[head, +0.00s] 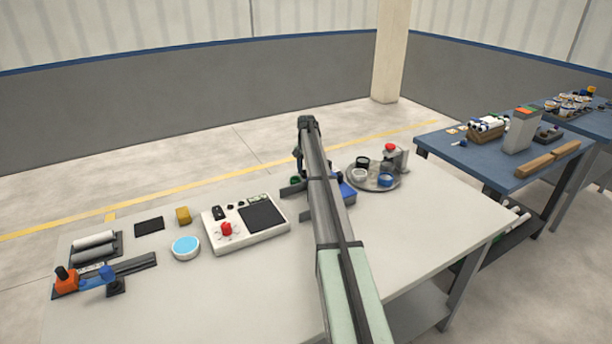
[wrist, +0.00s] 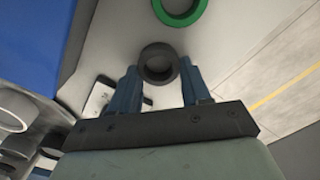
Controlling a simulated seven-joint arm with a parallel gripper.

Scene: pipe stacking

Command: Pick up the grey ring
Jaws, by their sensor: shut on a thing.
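In the wrist view, a dark grey ring (wrist: 158,48) sits between the two blue fingers of my gripper (wrist: 160,70). The fingers are shut on it, one on each side, and its hole faces the camera. In the head view my arm hides the held ring and most of the gripper, above the white table. A green ring (wrist: 180,20) lies beyond the held ring, apart from it; it also shows beside my arm in the head view (head: 294,181).
A white control box (head: 262,238) is left of my arm. The table's front right is clear.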

